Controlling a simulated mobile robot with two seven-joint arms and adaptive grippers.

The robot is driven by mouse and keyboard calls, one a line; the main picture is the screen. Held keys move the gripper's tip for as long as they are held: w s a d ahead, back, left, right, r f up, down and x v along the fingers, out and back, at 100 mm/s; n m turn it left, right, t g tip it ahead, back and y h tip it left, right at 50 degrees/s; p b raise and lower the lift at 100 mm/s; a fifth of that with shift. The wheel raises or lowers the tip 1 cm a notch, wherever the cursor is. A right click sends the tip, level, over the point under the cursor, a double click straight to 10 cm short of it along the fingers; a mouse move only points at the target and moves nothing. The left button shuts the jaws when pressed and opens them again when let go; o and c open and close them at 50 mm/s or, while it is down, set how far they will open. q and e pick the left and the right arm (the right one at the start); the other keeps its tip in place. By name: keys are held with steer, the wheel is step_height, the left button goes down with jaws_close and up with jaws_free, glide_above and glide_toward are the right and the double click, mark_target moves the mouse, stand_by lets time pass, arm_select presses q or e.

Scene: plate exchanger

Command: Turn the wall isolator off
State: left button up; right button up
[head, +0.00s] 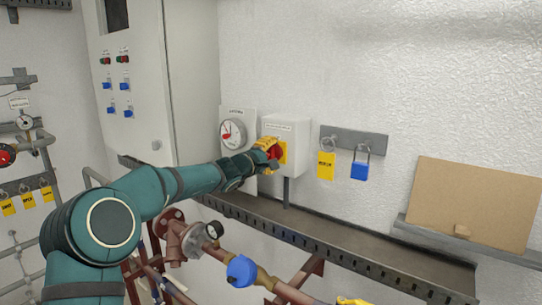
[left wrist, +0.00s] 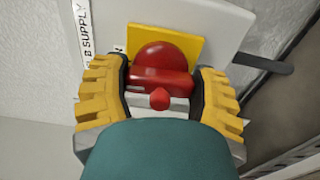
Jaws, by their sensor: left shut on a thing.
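The wall isolator is a pale box (head: 290,132) on the white wall, with a yellow plate (head: 283,153) and a red rotary handle (head: 270,150). In the left wrist view the red handle (left wrist: 160,80) sits on the yellow plate (left wrist: 188,45), its bar lying across the picture between my fingers. My left gripper (head: 268,156) is at the front of the box, shut on the red handle, with one yellow finger at each end of the bar. In the head view the gripper hides part of the handle.
A round gauge (head: 232,134) is left of the isolator. A hook rail (head: 353,140) to the right carries a yellow tag (head: 326,165) and a blue padlock (head: 360,168). A perforated tray (head: 330,240) runs below. A brown board (head: 475,205) leans at right.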

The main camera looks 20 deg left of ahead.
arm_select(q)
steer(key=n+b, duration=0.1)
steer(key=n, duration=0.2)
steer(key=shift+f+b, duration=0.1)
steer(key=shift+b, duration=0.25)
steer(key=n+b, duration=0.1)
steer(key=n, duration=0.8)
steer(key=shift+n, duration=0.3)
steer(key=n, duration=0.4)
steer(key=shift+n+p, duration=0.35)
steer(key=shift+n, duration=0.05)
steer(key=o, duration=1.2)
steer(key=shift+s+a, duration=0.1)
steer(key=shift+s, duration=0.05)
